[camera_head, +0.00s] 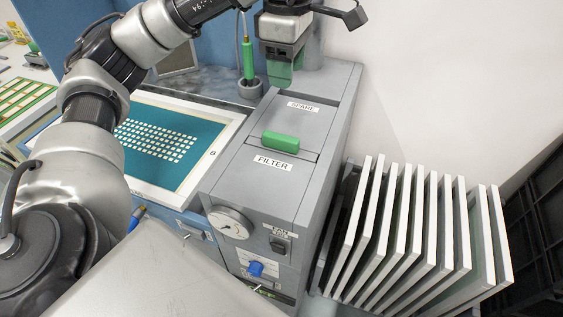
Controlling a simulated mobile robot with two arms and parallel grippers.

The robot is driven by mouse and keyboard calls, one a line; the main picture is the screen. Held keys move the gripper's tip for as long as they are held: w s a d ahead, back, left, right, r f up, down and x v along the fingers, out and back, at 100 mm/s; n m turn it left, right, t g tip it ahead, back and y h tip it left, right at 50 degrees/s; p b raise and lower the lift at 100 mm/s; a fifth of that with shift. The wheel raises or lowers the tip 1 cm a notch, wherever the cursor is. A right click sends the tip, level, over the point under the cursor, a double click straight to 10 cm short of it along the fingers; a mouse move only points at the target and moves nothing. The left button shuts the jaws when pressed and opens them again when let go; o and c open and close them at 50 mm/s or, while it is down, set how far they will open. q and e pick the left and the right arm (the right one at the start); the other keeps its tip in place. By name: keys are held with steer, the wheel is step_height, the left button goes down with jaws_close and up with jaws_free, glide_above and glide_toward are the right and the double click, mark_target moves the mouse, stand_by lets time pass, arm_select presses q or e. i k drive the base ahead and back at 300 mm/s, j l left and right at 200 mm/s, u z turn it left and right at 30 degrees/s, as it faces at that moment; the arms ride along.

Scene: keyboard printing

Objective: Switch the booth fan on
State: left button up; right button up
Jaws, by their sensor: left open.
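The grey booth unit (236,170) stands in the middle, its front face toward me. A small label (281,231), which seems to read FAN, is on the front face at the right. A small dark switch (278,246) sits just below it; its position is too small to tell. My left gripper (281,72) is open, pointing down with green fingertips above the far end of the unit, near the SPARE label. It is well behind and above the switch and touches nothing that I can see. My right gripper is not in view.
A round gauge (230,224) and a blue knob (256,268) are on the same front face. A green handle (280,142) sits on the FILTER lid. Several upright white-edged panels (407,230) stand close on the right. A framed teal screen (150,165) lies left.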

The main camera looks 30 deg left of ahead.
mark_target(277, 247)
steer(key=u, duration=0.9)
